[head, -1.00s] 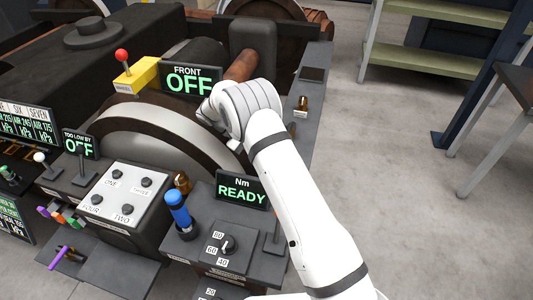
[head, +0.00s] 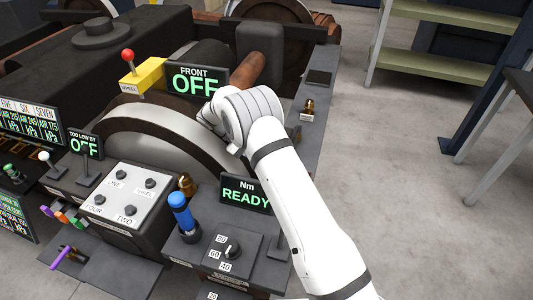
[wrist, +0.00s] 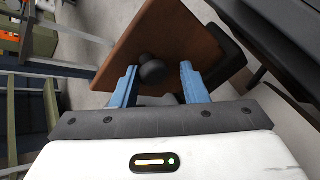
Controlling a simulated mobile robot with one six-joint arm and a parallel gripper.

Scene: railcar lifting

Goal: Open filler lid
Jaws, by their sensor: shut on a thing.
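My gripper (wrist: 157,84) has two blue fingers, seen in the wrist view. They are shut on a dark piece (wrist: 158,99) topped by a round black knob (wrist: 151,70). I cannot tell for certain whether this piece is the filler lid or its handle. In the head view my white wrist covers the gripper and what it holds. It is beside the brown cylinder (head: 247,69) and the right end of the curved grey wheel (head: 160,130). No labelled filler lid shows.
A FRONT OFF display (head: 197,81) and a yellow block with a red-knobbed lever (head: 143,76) stand left of my wrist. A READY display (head: 246,194) and a blue handle (head: 182,215) are nearer. Green shelves (head: 430,60) and open floor (head: 410,200) lie right.

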